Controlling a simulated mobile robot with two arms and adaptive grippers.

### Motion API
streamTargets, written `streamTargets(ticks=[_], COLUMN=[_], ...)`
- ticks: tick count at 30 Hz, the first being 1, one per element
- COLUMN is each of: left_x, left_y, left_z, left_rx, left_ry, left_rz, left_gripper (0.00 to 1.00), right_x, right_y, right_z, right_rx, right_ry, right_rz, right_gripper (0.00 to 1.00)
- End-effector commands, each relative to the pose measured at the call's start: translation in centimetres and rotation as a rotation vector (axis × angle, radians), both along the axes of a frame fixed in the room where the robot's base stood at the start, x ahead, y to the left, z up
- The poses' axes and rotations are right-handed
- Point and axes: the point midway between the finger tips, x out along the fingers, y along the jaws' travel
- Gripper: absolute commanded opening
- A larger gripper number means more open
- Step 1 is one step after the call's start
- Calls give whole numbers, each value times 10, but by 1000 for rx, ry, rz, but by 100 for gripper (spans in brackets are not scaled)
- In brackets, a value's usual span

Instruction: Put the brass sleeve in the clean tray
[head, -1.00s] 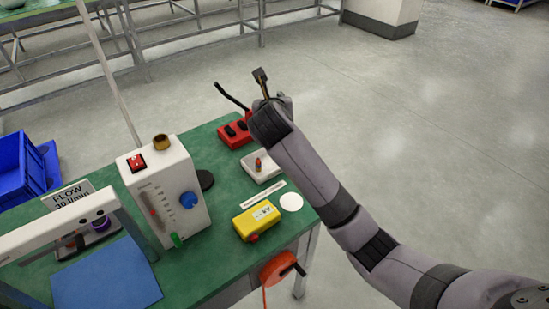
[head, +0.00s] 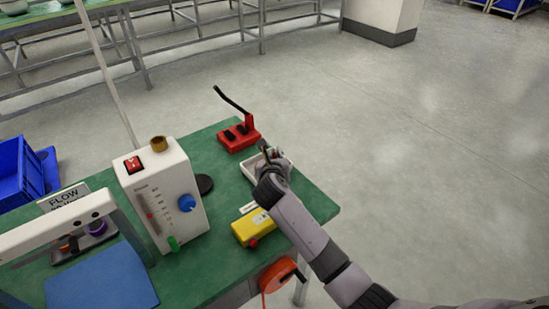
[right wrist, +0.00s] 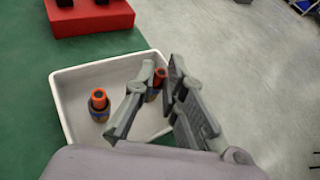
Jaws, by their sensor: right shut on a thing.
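A brass-coloured ring (head: 158,142) sits on top of the white flow meter. A white tray (head: 247,172) lies near the bench's right edge; it also shows in the right wrist view (right wrist: 66,92). An orange-topped piece with a blue band (right wrist: 99,103) stands upright in it. My right gripper (head: 265,150) is over the tray. In the right wrist view, its fingers (right wrist: 160,72) are shut on a second orange-topped piece (right wrist: 154,92), partly hidden by a finger. I cannot tell whether this piece touches the tray floor, or whether it is brass. My left gripper is out of view.
A red block (head: 238,137) with black parts and a dark rod is just behind the tray. A yellow box (head: 250,228) is in front, and the flow meter (head: 160,195) stands left. A blue mat (head: 100,285) lies front left. Floor lies beyond the bench's right edge.

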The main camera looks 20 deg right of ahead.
Motion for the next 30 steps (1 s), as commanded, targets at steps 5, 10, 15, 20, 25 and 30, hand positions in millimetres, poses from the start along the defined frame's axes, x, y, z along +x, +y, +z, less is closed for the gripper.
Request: streamTargets(ticks=[5,10,15,20,25,30], left_x=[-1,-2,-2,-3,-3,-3], left_y=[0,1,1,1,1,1], left_z=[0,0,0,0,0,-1], left_rx=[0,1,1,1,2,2], left_ry=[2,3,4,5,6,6], left_rz=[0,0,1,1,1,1], left_gripper=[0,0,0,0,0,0], right_x=[0,0,0,0,0,0], right_y=[0,0,0,0,0,0], right_z=[-1,-3,-4,-4,-4,-2], right_rx=[1,-1,0,0,0,2], right_ry=[-2,-1,-1,0,0,-2], right_rz=[1,0,0,0,0,0], right_gripper=[0,0,20,31,31,31])
